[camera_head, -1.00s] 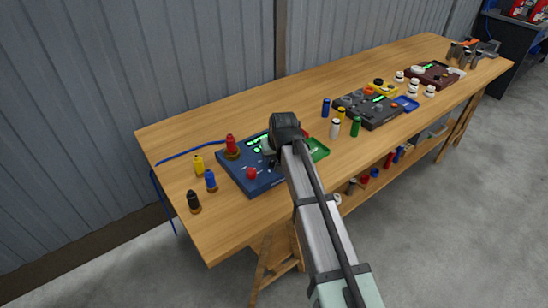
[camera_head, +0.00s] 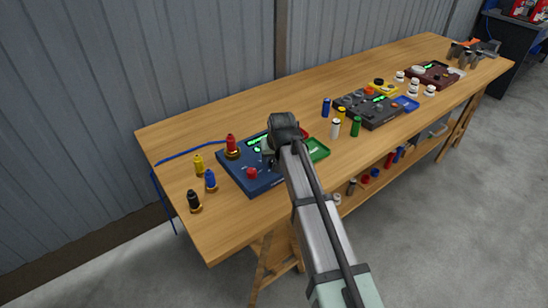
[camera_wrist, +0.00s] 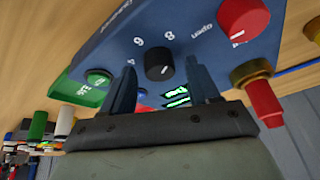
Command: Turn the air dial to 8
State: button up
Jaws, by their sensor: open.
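A blue control panel (camera_head: 232,168) lies on the bench at the left. In the wrist view the panel (camera_wrist: 190,30) carries a black dial (camera_wrist: 158,65) with the printed numbers 4, 6 and 8 beside it. Which number the dial points at is too small to tell. My gripper (camera_wrist: 160,72) is open, with one finger to each side of the black dial. Whether the fingers touch it cannot be told. In the head view my gripper (camera_head: 283,132) is over the panel and hides part of it.
A red-topped fitting (camera_wrist: 264,100) is close to the right finger. A dark panel (camera_head: 368,112) lies farther right.

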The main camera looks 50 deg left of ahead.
jog(key=v, duration=1.4)
dwell(0.5)
